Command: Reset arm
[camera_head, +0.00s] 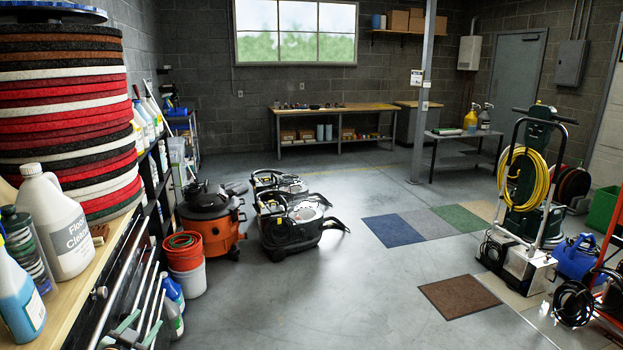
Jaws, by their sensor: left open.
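Neither of my grippers can be made out in the head view, and no arm link of mine is clear. A tall stack of round buffer pads (62,105) in red, black, white and brown stands at the left. A white jug of floor cleaner (62,228) stands in front of the stack on a wooden shelf top (98,262).
A blue spray bottle (20,300) stands at the near left. An orange vacuum (212,222), buckets (186,262) and black floor machines (290,222) stand beyond. A workbench (333,110) lines the back wall. A green machine (533,180) stands right. The middle floor is clear.

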